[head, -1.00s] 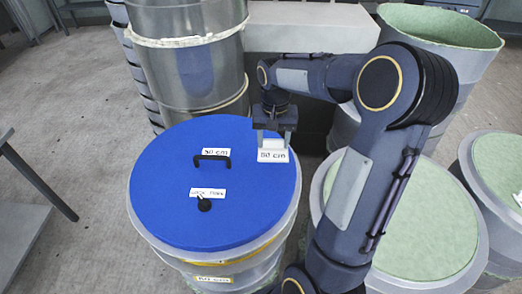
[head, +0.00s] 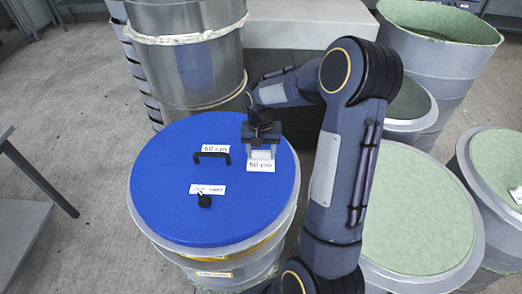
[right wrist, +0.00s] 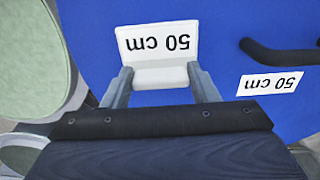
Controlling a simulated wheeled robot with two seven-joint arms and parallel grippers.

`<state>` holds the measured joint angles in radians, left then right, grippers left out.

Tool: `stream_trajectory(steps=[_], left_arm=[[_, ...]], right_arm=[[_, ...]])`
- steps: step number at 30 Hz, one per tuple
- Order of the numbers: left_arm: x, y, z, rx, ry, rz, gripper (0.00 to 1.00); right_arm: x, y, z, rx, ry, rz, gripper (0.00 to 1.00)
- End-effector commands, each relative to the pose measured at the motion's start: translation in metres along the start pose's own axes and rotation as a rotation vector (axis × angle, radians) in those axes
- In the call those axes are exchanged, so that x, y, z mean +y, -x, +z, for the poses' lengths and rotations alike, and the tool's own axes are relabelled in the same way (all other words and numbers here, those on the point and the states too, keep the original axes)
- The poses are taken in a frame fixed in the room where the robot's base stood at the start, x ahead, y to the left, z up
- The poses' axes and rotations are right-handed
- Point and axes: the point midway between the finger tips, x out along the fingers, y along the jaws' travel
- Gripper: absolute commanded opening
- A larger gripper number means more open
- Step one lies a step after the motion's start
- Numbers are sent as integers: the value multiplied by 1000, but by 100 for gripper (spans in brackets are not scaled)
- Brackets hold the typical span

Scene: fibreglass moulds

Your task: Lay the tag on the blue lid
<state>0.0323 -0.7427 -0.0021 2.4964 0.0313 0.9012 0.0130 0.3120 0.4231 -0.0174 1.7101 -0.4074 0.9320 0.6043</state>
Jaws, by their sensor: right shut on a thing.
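My right gripper (head: 262,154) is shut on a white tag (head: 261,166) marked "50 cm", over the right part of the lid. In the right wrist view the tag (right wrist: 158,44) sits between the two grey fingers, with blue lid behind it. I cannot tell whether the tag touches the lid. My left gripper is not in view.
Another "50 cm" label (head: 215,149) lies beside the handle, and a further label (head: 207,189) is by the knob. Green-topped drums (head: 420,215) stand at the right. A tall metal drum (head: 185,60) stands behind the lid. A grey table (head: 20,225) is at the left.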

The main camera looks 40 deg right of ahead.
Motion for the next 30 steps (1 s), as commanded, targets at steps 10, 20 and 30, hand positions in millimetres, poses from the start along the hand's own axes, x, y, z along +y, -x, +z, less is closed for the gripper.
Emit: stream_trajectory(steps=[10,20,30], left_arm=[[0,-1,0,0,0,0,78],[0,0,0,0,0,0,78],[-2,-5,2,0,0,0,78]], right_arm=[[0,-2,0,-1,0,0,75],[-1,16,-1,4,0,-2,75],[-1,88,-1,4,0,-3,75]])
